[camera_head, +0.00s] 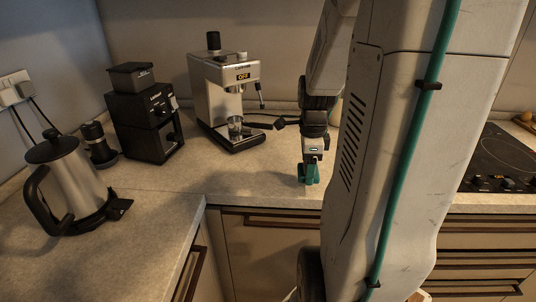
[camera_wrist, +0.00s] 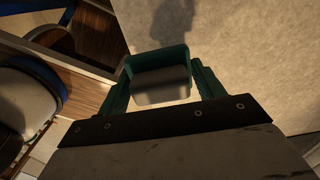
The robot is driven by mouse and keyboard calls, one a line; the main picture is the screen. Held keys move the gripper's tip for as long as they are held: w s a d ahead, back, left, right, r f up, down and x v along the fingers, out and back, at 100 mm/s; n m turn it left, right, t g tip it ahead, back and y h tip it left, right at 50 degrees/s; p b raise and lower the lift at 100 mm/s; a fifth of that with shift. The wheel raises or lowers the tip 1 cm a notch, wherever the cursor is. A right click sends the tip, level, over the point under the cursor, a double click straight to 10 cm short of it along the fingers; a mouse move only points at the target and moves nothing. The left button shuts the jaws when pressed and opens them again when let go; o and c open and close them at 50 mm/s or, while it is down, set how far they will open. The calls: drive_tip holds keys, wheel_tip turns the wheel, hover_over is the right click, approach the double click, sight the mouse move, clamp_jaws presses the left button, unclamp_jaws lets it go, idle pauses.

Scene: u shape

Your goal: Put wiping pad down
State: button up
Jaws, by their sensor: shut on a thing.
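My gripper (camera_head: 309,174) hangs over the counter near its front edge, pointing down. In the wrist view, its two green fingers (camera_wrist: 164,82) are shut on the wiping pad (camera_wrist: 160,92), a small block with a teal rim and a pale grey face. The pad is between the fingertips, close to the counter surface (camera_wrist: 235,55). I cannot tell whether it touches the counter. In the head view, the pad is too small to tell apart from the green fingers.
A coffee machine (camera_head: 222,95) and black grinder (camera_head: 148,125) stand at the back. A kettle (camera_head: 70,180) is at the left, and a black hob (camera_head: 500,160) at the right. The counter (camera_head: 245,180) left of my gripper is clear. My arm hides part of the counter.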

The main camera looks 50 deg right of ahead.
sight(302, 163)
drive_tip(key=w+d, duration=0.1)
drive_tip(key=w, duration=0.1)
drive_tip(key=w+d, duration=0.1)
drive_tip(key=d, duration=0.1)
drive_tip(key=w+d, duration=0.2)
drive_tip(key=shift+w+f, duration=0.35)
drive_tip(key=shift+f, duration=1.75)
drive_tip(key=shift+f, duration=0.1)
drive_tip(key=o, duration=1)
